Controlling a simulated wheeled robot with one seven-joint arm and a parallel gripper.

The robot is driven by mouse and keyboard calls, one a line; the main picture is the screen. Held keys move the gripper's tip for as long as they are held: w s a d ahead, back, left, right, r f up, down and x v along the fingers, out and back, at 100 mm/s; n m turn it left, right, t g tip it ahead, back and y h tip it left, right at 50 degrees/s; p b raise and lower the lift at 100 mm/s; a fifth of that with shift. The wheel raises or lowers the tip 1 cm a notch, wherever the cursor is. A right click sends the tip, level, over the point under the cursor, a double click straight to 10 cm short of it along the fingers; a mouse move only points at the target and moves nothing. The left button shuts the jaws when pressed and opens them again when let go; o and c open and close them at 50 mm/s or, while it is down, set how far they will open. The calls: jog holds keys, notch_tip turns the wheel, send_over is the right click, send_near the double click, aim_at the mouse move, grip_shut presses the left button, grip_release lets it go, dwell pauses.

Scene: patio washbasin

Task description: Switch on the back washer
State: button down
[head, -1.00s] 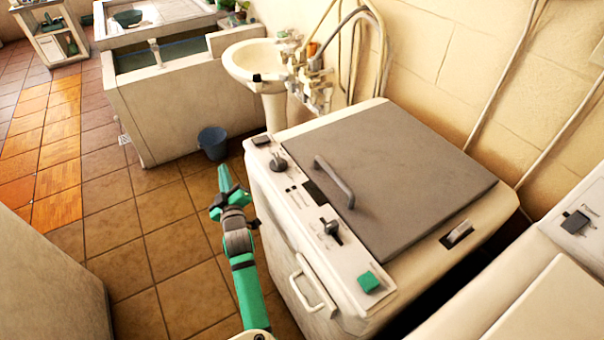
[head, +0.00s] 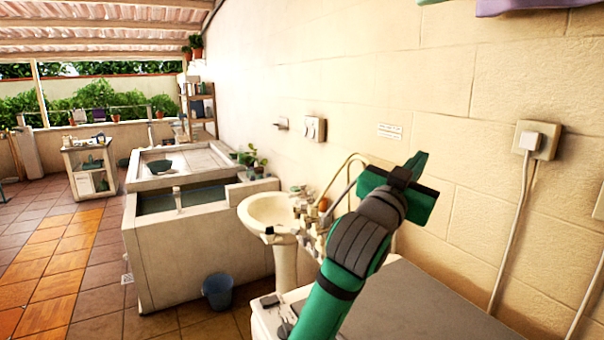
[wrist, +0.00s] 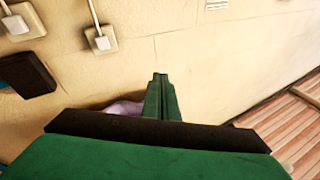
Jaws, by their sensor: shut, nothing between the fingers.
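The white washer beside the basin has a grey lid (head: 450,312) and shows at the bottom of the head view. Only the far end of its control panel (head: 268,303) is in view; its nearer controls are below the frame or behind my arm. My gripper (head: 416,162) is raised above this washer, in front of the cream wall. It is shut and empty. Its closed green fingers also show in the wrist view (wrist: 160,92), pointing at the wall, apart from the washer. The other washer is outside the head view.
A wall socket with a plug (head: 536,142) and hanging cables is at right. The washbasin (head: 270,213) and its taps stand left of my arm. A blue bucket (head: 217,290) sits on the floor by the concrete tank (head: 170,270). Lilac cloth (head: 520,6) hangs above.

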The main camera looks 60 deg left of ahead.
jog(key=w+d+f+m+g+h, duration=0.35)
jog(key=d+f+m, duration=0.25)
jog(key=d, duration=0.6)
jog(key=w+d+f+m+g+h, duration=0.2)
jog(key=w+d+f+m+h, duration=0.3)
jog(key=d, duration=0.6)
jog(key=s+d+f+m+g+y, duration=0.1)
jog(key=s+d+f+m+g, duration=0.2)
jog(key=f, duration=0.5)
jog(key=s+d+f+m+g+y, duration=0.1)
jog(key=s+d+f+m+g, duration=0.2)
jog(key=f, duration=0.5)
jog(key=shift+s+d+f+m, duration=0.25)
jog(key=shift+s+d+m, duration=0.15)
jog(key=shift+s+d, duration=0.6)
jog(key=shift+a+g, duration=0.25)
jog(key=shift+a, duration=0.05)
jog(key=shift+s+a+y, duration=0.15)
jog(key=shift+s+a, duration=0.05)
jog(key=shift+a, duration=0.3)
jog(key=shift+s+a+y, duration=0.1)
jog(key=shift+s+a, duration=0.05)
jog(key=shift+a, duration=0.3)
